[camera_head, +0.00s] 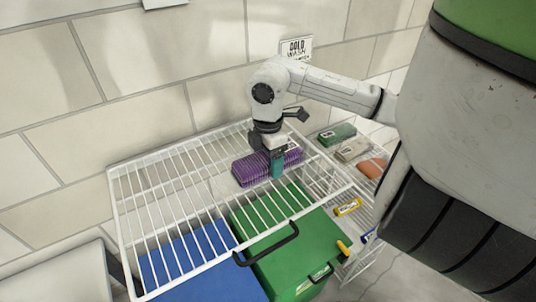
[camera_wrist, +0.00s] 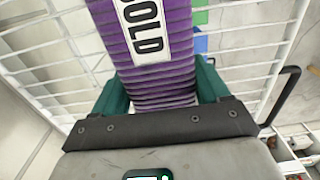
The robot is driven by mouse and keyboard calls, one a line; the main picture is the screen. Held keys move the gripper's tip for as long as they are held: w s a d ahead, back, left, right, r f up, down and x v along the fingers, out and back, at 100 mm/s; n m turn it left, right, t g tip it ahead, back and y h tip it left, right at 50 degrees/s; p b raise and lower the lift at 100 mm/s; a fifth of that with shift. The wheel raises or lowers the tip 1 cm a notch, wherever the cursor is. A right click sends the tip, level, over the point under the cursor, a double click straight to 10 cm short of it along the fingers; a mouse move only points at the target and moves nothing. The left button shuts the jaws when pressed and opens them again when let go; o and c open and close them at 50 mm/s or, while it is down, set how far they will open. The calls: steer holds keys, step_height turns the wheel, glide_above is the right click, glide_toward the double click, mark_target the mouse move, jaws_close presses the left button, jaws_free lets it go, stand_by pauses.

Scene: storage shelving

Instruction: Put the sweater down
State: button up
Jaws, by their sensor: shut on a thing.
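The purple ribbed sweater (camera_head: 250,170), folded into a block, is at the wire shelf (camera_head: 150,207) near its back right part. It also fills the upper middle of the wrist view (camera_wrist: 150,75), with a white label reading "COLD". My gripper (camera_head: 275,165) points down with its teal fingers on either side of the sweater and is shut on it. The far finger is hidden in the head view. I cannot tell whether the sweater touches the shelf wires or hangs just above them.
A sign reading "COLD WASH" (camera_head: 296,47) is on the tiled wall behind. Blue (camera_head: 190,265) and green (camera_head: 300,250) bins sit below the shelf. Folded green (camera_head: 337,134), beige (camera_head: 353,149) and orange (camera_head: 374,168) items lie to the right. The shelf's left side is bare.

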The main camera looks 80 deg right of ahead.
steer(key=shift+f, duration=0.1)
steer(key=shift+f, duration=0.1)
steer(key=o, duration=1.2)
steer(key=shift+o, duration=0.2)
step_height(320, 180, up, 12)
steer(key=b, duration=0.3)
steer(key=shift+r, duration=0.2)
